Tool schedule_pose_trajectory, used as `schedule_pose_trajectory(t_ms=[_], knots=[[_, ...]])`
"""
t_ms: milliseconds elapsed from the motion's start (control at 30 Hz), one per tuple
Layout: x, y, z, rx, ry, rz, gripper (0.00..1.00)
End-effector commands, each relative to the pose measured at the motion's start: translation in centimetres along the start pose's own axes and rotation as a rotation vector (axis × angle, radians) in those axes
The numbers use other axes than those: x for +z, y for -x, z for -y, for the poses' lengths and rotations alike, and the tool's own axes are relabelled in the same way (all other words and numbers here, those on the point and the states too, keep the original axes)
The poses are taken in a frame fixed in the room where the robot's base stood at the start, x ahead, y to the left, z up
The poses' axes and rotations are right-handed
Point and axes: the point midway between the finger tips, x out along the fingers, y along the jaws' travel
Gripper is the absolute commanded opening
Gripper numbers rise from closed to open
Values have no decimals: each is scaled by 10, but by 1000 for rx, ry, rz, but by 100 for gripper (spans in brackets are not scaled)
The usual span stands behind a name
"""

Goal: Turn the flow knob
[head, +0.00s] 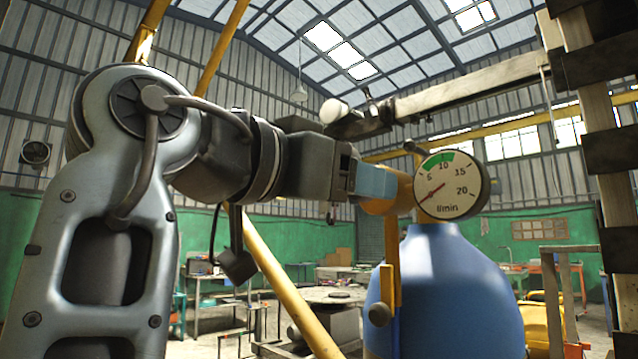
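A round white flow dial (452,186), marked in l/min with a green band near 10, sits above a large blue cylinder (445,290). Its red needle points to the lower left, below the 5 mark. An orange-brown cylindrical part (389,193) adjoins the dial on its left. My arm reaches in from the left, and my gripper (372,184) is at this part, overlapping it in the picture. The fingers cannot be made out clearly, so I cannot tell if they touch or hold it. No part is clearly recognisable as the flow knob.
A yellow upright bracket (391,275) stands before the blue cylinder's left side. A diagonal yellow pole (285,285) is behind my arm. A beam (455,85) crosses above the dial. A dark-banded post (612,160) stands at right. Work tables are farther back.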

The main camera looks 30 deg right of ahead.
Motion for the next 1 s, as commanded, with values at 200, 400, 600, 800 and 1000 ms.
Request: schedule_pose_trajectory(t_ms=[200,400,600,800,1000], knots=[[0,0,0,0,0,0,40],[0,0,0,0,0,0,21],[0,0,0,0,0,0,5],[1,0,0,0,-19,0,5],[2,0,0,1,-100,1,5]])
